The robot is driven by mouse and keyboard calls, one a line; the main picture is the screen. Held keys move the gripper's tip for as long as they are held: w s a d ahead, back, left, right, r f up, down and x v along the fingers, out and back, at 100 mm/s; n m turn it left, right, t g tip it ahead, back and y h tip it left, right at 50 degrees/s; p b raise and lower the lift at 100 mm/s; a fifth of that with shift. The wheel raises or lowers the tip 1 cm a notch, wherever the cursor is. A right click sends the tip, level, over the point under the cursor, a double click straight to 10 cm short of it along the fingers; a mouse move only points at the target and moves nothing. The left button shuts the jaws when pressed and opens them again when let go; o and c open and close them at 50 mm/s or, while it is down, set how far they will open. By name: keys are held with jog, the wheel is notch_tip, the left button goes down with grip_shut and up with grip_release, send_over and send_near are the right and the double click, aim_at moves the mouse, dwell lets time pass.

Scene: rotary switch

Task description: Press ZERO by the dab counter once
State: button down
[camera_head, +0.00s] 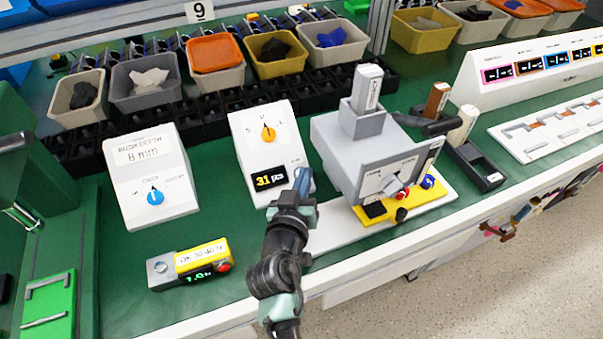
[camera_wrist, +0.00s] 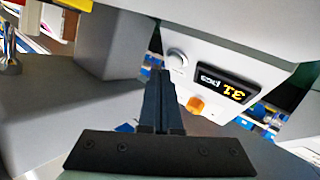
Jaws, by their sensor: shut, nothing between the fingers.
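The dab counter is a white sloped box (camera_head: 253,117) with an orange knob (camera_head: 267,133) and a dark display (camera_head: 270,179) reading 31 pcs. In the wrist view its display (camera_wrist: 222,83) appears upside down, with the orange knob (camera_wrist: 195,104) below it. A round grey button (camera_wrist: 177,58) sits beside the display in the wrist view; in the head view my gripper hides it. My gripper (camera_head: 302,180) is shut and empty, at the right of the display. Its fingertips (camera_wrist: 160,76) are close to the button; I cannot tell whether they touch it.
A grey press-like device (camera_head: 345,150) stands close on the right of my gripper, on a white and yellow base. A white box with a blue knob (camera_head: 155,197) is on the left. A yellow-labelled meter (camera_head: 190,265) lies in front. Green bench is clear between them.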

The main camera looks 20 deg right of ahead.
jog(key=shift+w+a+f+b, duration=0.3)
jog(key=shift+f+b, duration=0.2)
jog(key=shift+b, duration=0.4)
dwell(1.0)
jog(key=shift+f, duration=0.1)
jog(key=shift+s+f, duration=0.15)
jog(key=shift+a, duration=0.1)
jog(key=shift+s, duration=0.1)
jog(key=shift+s+r+p, duration=0.3)
jog(key=shift+r+p, duration=0.15)
jog(key=shift+p, duration=0.5)
jog(key=shift+s+d+r+p, duration=0.2)
jog(key=shift+s+r+p, duration=0.25)
jog(key=shift+r, duration=0.15)
jog(key=shift+s+d+r+p, duration=0.15)
jog(key=shift+s+r+p, duration=0.3)
jog(key=shift+r, duration=0.15)
jog(key=shift+r, duration=0.1)
